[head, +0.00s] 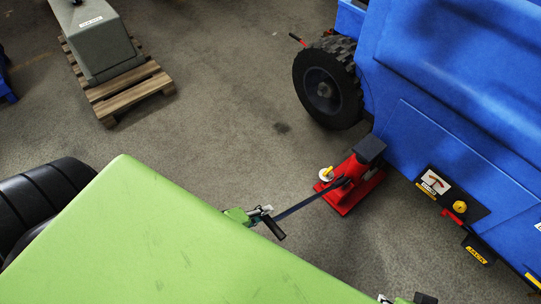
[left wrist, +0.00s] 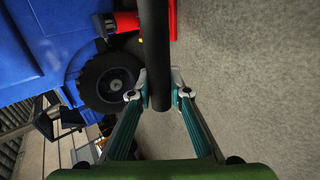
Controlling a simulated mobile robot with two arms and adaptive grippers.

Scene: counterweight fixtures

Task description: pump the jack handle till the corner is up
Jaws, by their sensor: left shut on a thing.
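The red jack (head: 348,192) stands on the floor beside the blue machine (head: 440,85), its dark top block (head: 369,148) at the machine's lower edge. From above I cannot tell how far the corner is lifted. The dark jack handle (head: 305,202) slants out from the jack toward the lower left. My left gripper (head: 262,214) is shut on the handle near its outer end. In the left wrist view the fingers (left wrist: 158,94) close on both sides of the black handle (left wrist: 154,45). Only small parts of my right gripper (head: 408,299) show at the bottom edge; its jaws are unclear.
A black wheel (head: 325,85) of the machine is beyond the jack. A yellow-knobbed valve (head: 326,173) sits on the jack. A panel with a yellow knob (head: 460,206) and a JACK label (head: 477,255) are at right. A wooden pallet (head: 128,90) bears a grey block (head: 100,40). Floor between is clear.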

